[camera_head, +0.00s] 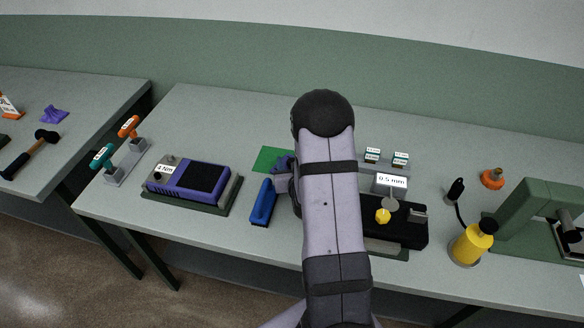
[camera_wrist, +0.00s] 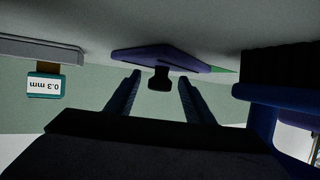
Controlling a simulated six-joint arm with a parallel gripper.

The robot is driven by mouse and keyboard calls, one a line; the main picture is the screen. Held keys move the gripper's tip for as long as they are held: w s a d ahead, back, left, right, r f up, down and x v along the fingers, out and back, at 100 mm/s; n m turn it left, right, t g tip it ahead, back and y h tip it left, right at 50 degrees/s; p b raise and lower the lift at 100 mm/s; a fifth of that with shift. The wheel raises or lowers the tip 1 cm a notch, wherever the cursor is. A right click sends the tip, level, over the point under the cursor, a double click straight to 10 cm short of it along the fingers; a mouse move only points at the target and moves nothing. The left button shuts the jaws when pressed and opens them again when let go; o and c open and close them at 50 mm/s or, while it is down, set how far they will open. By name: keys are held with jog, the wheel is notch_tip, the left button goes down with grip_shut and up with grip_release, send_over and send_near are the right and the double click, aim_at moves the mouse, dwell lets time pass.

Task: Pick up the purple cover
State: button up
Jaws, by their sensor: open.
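The purple cover (camera_wrist: 140,56) shows in the wrist view as a flat purple plate with a black knob, upside down in this view. My gripper (camera_wrist: 159,79) is open, with one dark blue finger on each side of the knob. I cannot tell whether the fingers touch it. In the head view, my arm hides most of this spot. A dark blue shape shows at the arm's left edge by the green mat (camera_head: 268,157), and I cannot tell whether it is the cover or my gripper.
A purple 4 Nm device (camera_head: 192,180) stands further left. A black fixture (camera_head: 405,232) and 0.5 mm block (camera_head: 390,184) stand right. A 0.3 mm tag (camera_wrist: 44,86) shows at left in the wrist view.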

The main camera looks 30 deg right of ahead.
aim_at(292, 161)
jog(key=shift+c, duration=0.6)
jog(key=c, duration=1)
jog(key=shift+r, duration=0.15)
jog(key=shift+r+b, duration=0.6)
jog(key=shift+r, duration=4.3)
